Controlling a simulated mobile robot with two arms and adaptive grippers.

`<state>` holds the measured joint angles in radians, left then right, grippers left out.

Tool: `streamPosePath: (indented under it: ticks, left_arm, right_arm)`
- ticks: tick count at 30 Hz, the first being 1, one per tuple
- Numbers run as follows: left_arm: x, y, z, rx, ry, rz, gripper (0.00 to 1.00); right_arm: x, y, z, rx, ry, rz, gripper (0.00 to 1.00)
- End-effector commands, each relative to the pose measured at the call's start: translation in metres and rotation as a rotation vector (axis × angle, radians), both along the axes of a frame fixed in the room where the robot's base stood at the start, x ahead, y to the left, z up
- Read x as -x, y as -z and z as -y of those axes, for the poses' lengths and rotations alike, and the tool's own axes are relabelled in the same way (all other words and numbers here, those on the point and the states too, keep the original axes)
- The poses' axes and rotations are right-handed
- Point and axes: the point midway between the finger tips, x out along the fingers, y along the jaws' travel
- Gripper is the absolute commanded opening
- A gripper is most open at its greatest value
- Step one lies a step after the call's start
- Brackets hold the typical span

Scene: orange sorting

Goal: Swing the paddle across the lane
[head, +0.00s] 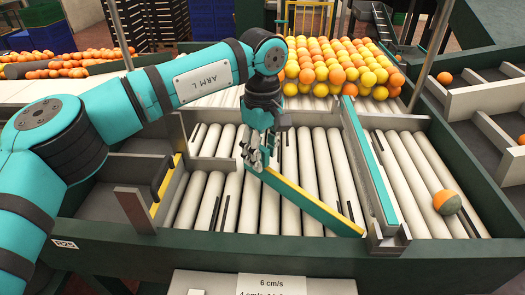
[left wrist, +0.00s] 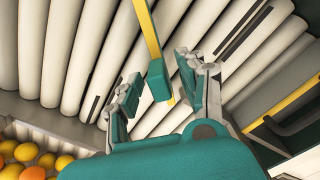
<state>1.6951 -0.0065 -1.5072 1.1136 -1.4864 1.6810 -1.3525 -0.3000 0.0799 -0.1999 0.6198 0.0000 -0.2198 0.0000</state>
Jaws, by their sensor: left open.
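The paddle (head: 312,204) is a long bar with a teal top and yellow side, lying diagonally over the white rollers from upper left to lower right. My left gripper (head: 257,152) is over its upper-left end, pointing down, with its fingers open. In the left wrist view the paddle's yellow bar (left wrist: 148,28) ends in a teal block (left wrist: 157,80) between the two open fingers of the gripper (left wrist: 163,72); I see gaps on both sides. An orange with a green patch (head: 447,202) sits on the rollers of the right-hand lane. My right gripper is not seen.
A teal-topped divider (head: 370,160) separates the middle rollers from the right lane. Many oranges and yellow fruit (head: 340,65) are massed behind the rollers. Dark bins (head: 485,110) with grey walls line the right. Metal posts (head: 180,135) stand beside my arm. The middle rollers hold no fruit.

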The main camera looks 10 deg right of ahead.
Motion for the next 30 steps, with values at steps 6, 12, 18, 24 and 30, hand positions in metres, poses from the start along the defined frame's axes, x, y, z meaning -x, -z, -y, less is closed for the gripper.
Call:
streamPosePath:
  ticks: [6,12,18,24,30]
  left_arm:
    - [-0.001,-0.018,0.0,0.0,0.0,0.004,0.4]
    - [-0.001,-0.061,0.0,0.001,-0.002,0.004,0.4]
    - [0.0,-0.099,0.0,0.0,-0.001,0.003,0.4]
    - [0.0,-0.118,0.0,0.0,0.0,0.0,0.4]
    - [0.0,-0.12,0.0,0.0,0.001,0.0,0.4]
  right_arm:
    - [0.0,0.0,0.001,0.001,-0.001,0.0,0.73]
    - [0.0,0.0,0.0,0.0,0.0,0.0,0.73]
    - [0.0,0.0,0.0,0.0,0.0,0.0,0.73]
    - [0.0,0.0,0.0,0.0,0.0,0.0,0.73]
    - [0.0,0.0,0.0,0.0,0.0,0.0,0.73]
